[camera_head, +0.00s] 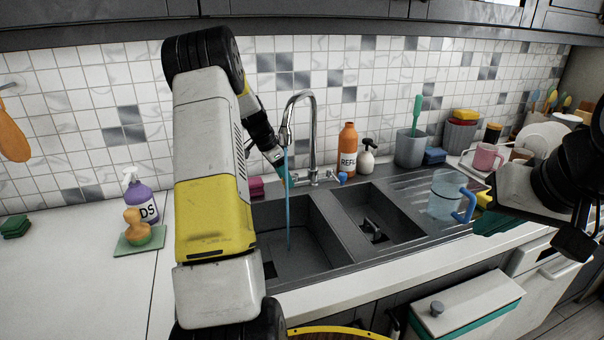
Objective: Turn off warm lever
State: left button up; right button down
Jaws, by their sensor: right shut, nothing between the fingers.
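The chrome faucet (312,130) stands behind the double sink, and a thin blue stream of water (288,215) runs from its spout into the left basin. A blue-tipped lever (342,177) shows right of the faucet base. The warm lever is not clearly visible; the left side of the faucet base is partly behind my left gripper (280,167). That gripper's teal fingertips are close to the faucet's left side, and I cannot tell whether they touch it. My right gripper (493,222) is shut and empty at the right, by the clear pitcher with the blue handle (446,194).
The dark sink (330,232) has two basins. An orange refill bottle (347,148), a small pump bottle (367,157) and a grey holder (409,149) stand behind it. A purple soap bottle (140,196) stands left of my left arm. The left counter is mostly clear.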

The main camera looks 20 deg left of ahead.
pick_arm(q)
grip_shut()
dwell(1.3)
